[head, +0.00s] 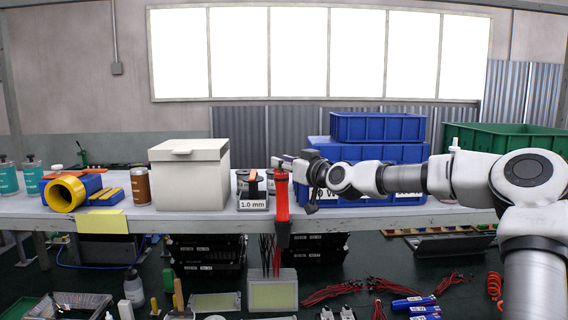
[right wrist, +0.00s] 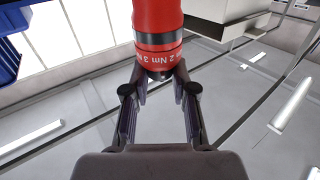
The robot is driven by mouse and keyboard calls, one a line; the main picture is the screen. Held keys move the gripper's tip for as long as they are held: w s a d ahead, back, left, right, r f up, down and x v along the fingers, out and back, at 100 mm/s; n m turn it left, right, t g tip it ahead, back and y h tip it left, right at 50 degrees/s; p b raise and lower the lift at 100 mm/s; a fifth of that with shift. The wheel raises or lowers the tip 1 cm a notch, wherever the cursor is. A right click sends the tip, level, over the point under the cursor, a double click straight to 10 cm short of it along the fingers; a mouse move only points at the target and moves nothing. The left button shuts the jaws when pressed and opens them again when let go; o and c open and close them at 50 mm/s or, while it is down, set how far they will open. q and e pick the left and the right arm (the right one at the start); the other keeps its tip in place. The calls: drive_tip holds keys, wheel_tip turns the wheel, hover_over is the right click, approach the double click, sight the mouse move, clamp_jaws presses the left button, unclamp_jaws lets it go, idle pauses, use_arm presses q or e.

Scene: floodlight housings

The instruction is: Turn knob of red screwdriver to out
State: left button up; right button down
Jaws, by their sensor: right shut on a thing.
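The red screwdriver (head: 282,203) hangs upright at the front edge of the bench, with a dark part at its lower end. My right gripper (head: 282,165) reaches in from the right and is at its top end. In the right wrist view the red screwdriver (right wrist: 157,20) has a black band and white torque markings, partly reading "2 Nm". The fingers of my right gripper (right wrist: 159,80) are on either side of its marked end, shut on it. The knob's exact setting cannot be read. My left gripper is not in view.
A white lidded box (head: 190,175) and a "1.0 mm" label (head: 253,204) stand left of the screwdriver. Blue crates (head: 378,127) are behind my right arm, and a green crate (head: 500,140) is at right. A yellow roll (head: 66,193) lies at left.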

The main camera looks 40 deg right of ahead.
drive_tip(key=shift+a+f, duration=0.15)
drive_tip(key=shift+f, duration=0.05)
drive_tip(key=shift+w+h+b, duration=0.1)
drive_tip(key=shift+h+b, duration=0.2)
